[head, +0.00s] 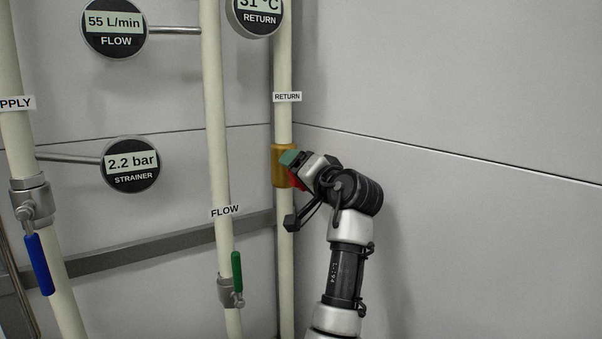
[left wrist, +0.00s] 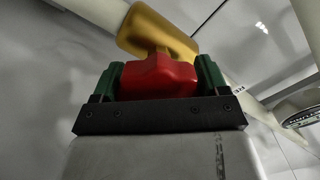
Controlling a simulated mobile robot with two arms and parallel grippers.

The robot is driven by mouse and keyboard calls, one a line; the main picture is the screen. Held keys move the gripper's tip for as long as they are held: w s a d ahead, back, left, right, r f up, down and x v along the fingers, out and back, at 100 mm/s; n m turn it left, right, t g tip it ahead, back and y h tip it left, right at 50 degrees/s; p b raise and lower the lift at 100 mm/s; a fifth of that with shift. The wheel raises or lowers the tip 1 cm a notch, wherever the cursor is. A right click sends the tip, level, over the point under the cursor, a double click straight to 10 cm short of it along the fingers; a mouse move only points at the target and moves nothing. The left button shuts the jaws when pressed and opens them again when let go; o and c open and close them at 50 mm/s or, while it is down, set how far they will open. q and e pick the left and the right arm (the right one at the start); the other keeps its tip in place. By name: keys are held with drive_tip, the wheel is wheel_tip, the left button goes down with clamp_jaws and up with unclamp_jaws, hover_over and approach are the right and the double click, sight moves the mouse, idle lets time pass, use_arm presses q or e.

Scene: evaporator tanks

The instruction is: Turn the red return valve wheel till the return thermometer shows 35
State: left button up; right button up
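The red return valve wheel (left wrist: 158,77) sits on a brass valve body (left wrist: 158,30) in the left wrist view. In the head view the brass body (head: 279,166) is on the return pipe, and only a little of the red wheel (head: 297,181) shows beside my gripper. My left gripper (left wrist: 158,78) has its green fingertips on both sides of the wheel, apparently touching it. It also shows in the head view (head: 294,169), covering most of the wheel. The return thermometer (head: 257,12) reads 31 °C, its top cut off by the frame. My right gripper is not in view.
The flow pipe (head: 217,130) with a green lever (head: 237,271) stands left of the return pipe (head: 285,60). Further left are a blue lever (head: 40,264), a flow gauge (head: 114,28) at 55 L/min and a strainer gauge (head: 131,164) at 2.2 bar. The right wall is bare.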

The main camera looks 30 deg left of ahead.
use_arm(q)
drive_tip(key=o, duration=0.3)
drive_tip(key=shift+a, duration=0.1)
drive_tip(key=shift+o, duration=0.2)
drive_tip(key=shift+f, duration=0.1)
drive_tip(key=shift+s+d, duration=0.1)
drive_tip(key=shift+d, duration=0.35)
drive_tip(key=b+v, duration=0.2)
drive_tip(key=v, duration=0.8)
drive_tip(key=shift+b, duration=0.35)
